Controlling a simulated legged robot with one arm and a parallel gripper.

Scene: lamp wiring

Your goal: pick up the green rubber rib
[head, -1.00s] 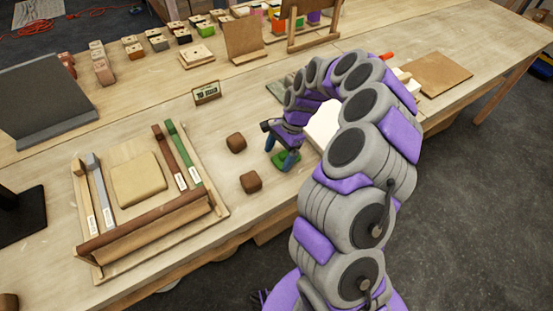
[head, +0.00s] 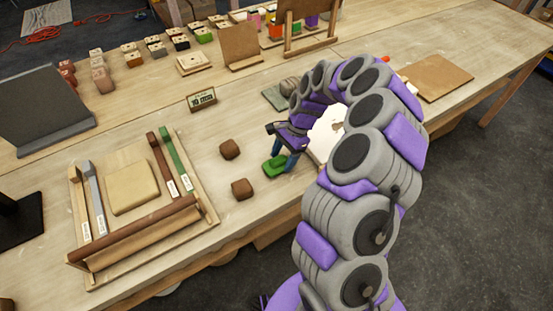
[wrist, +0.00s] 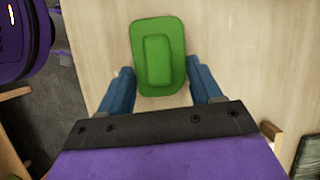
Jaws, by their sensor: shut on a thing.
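The green rubber rib (head: 274,167) is a small, rounded green piece with a raised block in its middle. In the wrist view the rib (wrist: 158,55) sits between the two blue fingers. My gripper (wrist: 161,80) is shut on the rib's near end, with one finger at each side. In the head view my gripper (head: 282,158) is right over the rib and partly hides it. I cannot tell whether the rib is clear of the table.
Two brown blocks (head: 229,149) (head: 242,188) lie left of the rib. A wooden tray (head: 213,214) with coloured bars stands further left. A small sign (head: 201,99) stands behind. A white item (head: 325,133) is right of my gripper, partly hidden by my arm.

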